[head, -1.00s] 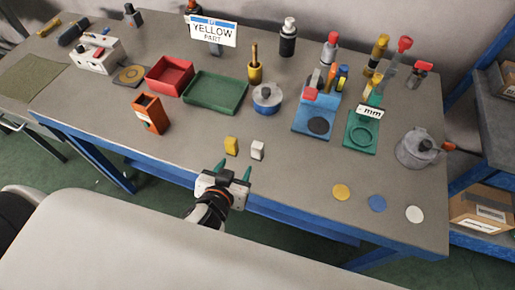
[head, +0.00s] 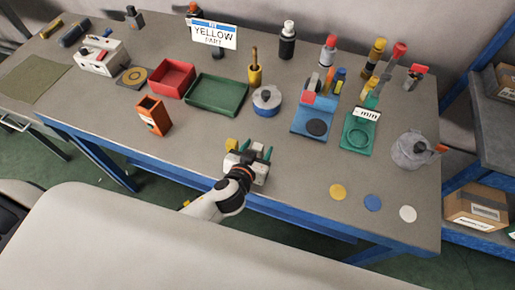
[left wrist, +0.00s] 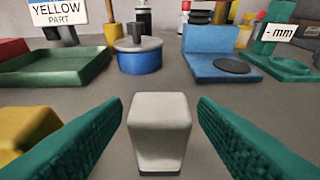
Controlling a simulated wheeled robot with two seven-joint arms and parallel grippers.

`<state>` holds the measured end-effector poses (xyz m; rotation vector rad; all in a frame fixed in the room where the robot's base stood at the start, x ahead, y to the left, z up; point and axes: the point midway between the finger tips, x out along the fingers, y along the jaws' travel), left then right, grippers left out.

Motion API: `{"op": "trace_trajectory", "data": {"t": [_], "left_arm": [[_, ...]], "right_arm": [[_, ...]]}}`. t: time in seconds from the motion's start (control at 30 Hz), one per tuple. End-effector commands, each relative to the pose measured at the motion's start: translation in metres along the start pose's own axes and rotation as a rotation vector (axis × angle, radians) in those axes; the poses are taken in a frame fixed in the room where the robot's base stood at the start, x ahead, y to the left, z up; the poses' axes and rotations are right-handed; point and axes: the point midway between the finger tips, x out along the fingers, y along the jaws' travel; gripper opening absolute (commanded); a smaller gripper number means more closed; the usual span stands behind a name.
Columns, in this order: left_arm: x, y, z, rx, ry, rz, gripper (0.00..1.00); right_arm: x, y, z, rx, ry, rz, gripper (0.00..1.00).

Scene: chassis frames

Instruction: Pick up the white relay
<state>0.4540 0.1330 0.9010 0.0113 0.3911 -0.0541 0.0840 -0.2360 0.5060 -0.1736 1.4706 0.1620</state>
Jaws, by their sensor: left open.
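The white relay (left wrist: 160,130) stands upright on the grey table in the middle of the left wrist view. My left gripper (left wrist: 160,108) is open, with one green finger on each side of the relay and a visible gap on both sides. In the head view my left gripper (head: 256,153) is low over the table's front part and hides most or all of the white relay. My right gripper is in neither view.
A yellow block (head: 231,145) sits close to the left of the gripper; it also shows in the left wrist view (left wrist: 28,130). Behind are a green tray (head: 217,94), a blue pot (head: 267,99) and a blue stand (head: 315,120). Flat discs lie to the right.

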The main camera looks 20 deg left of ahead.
Motion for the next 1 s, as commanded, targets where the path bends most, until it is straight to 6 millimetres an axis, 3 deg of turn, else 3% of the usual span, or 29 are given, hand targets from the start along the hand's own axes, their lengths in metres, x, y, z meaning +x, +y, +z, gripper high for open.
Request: {"op": "trace_trajectory", "data": {"t": [0.2, 0.43, 0.73, 1.0], "left_arm": [[0.021, 0.000, 0.000, 0.001, 0.001, 0.000, 0.54], [0.022, 0.000, -0.001, -0.001, 0.002, 0.000, 0.54], [0.021, 0.000, -0.001, 0.000, 0.002, 0.000, 0.06], [0.021, 0.000, 0.002, -0.001, 0.000, 0.000, 0.05]], "right_arm": [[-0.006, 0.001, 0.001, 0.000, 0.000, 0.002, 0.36], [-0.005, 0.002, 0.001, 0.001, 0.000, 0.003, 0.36], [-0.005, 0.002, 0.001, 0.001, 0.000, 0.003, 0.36], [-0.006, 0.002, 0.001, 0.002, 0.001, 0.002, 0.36]]}}
